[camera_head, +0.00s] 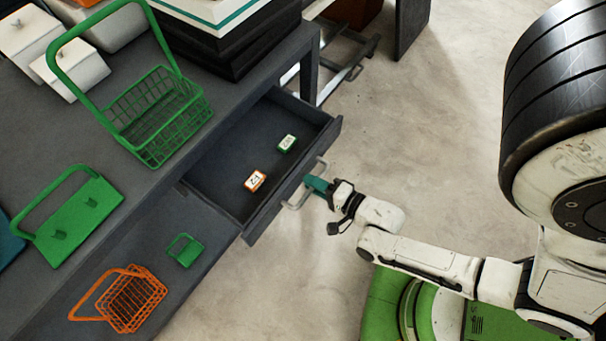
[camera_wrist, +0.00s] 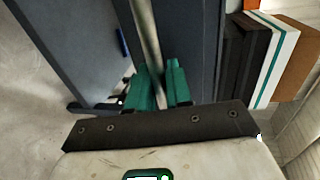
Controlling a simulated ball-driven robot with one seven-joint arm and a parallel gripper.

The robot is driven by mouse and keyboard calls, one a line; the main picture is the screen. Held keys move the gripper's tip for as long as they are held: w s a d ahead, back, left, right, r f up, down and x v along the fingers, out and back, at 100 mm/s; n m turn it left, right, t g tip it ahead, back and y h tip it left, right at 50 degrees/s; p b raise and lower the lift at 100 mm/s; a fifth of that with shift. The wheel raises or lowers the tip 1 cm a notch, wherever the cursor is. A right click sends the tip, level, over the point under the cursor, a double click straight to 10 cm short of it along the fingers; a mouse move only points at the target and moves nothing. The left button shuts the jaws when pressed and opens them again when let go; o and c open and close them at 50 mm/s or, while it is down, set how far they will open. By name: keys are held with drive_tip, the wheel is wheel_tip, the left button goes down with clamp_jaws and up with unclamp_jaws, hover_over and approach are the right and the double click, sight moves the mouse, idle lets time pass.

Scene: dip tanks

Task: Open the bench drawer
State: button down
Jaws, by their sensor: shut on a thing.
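The bench drawer (camera_head: 218,172) is pulled out from the dark grey bench (camera_head: 150,208), and its inside shows. Its metal bar handle (camera_head: 296,203) is on the front panel. My gripper (camera_head: 313,186) is at the handle, its teal fingertips shut on it. In the wrist view the handle bar (camera_wrist: 147,40) runs between the two teal fingers of my gripper (camera_wrist: 159,85). Inside the drawer lie a small orange-edged block marked Z1 (camera_head: 255,180) and a small green-edged block (camera_head: 287,143).
A green wire basket (camera_head: 160,115) and a green holder (camera_head: 80,222) stand on the bench top. An orange basket (camera_head: 131,298) and a small green piece (camera_head: 185,250) sit on the lower shelf. Dark boxes (camera_head: 235,48) are stacked at the back. The floor (camera_head: 430,140) right of the drawer is clear.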

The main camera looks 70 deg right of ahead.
drive_tip(key=shift+f+v, duration=0.2)
drive_tip(key=shift+v, duration=0.75)
drive_tip(key=shift+f+v, duration=0.2)
drive_tip(key=shift+v, duration=0.8)
drive_tip(key=shift+f+v, duration=0.2)
drive_tip(key=shift+v, duration=0.75)
drive_tip(key=c, duration=1.2)
unclamp_jaws()
drive_tip(key=p+v, duration=0.1)
drive_tip(key=v, duration=1)
drive_tip(key=shift+f, duration=0.1)
